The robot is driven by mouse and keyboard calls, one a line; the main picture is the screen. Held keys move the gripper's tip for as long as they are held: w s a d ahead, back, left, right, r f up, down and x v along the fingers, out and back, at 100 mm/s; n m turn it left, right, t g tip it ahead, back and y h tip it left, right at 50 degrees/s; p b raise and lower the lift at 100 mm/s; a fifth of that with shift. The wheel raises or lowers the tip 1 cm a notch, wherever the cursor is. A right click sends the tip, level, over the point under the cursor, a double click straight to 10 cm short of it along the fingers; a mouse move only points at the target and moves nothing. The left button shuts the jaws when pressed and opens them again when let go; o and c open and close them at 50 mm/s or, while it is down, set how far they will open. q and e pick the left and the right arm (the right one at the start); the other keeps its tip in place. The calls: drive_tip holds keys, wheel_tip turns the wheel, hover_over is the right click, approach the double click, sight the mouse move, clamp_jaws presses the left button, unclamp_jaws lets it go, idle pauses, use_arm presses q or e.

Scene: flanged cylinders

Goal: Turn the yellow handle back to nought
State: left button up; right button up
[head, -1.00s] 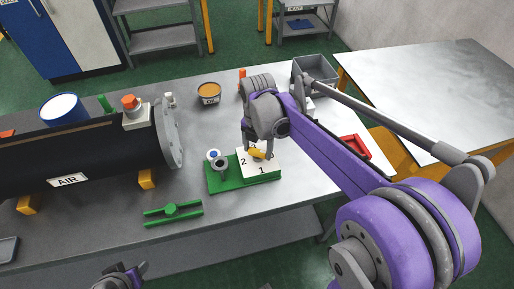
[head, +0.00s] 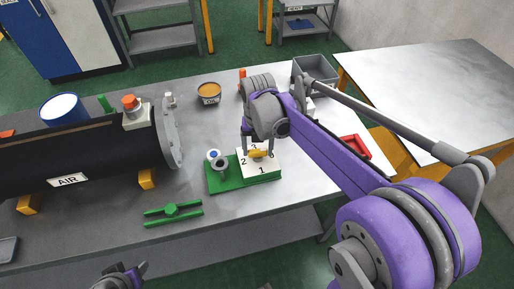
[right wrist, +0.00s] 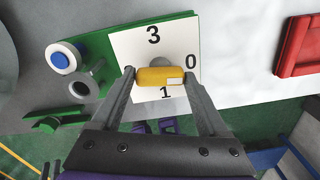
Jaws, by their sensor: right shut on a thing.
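The yellow handle (head: 257,154) sits on a white number plate (head: 262,173) on a green base (head: 227,184). In the right wrist view the handle (right wrist: 152,76) lies crosswise, with a white mark near its right end. My right gripper (head: 258,152) is shut on the handle, one finger at each end (right wrist: 160,78). My left gripper (head: 132,275) is low at the bottom edge, its fingers unclear.
A blue-centred round knob (head: 213,154) and a grey round part (head: 221,165) stand left of the plate. A green part with bars (head: 173,211) lies nearer the front. The black AIR tank (head: 95,158) is at left. A red tray (head: 355,147) lies at right.

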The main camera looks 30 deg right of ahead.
drive_tip(key=o, duration=1.3)
drive_tip(key=shift+s, duration=0.1)
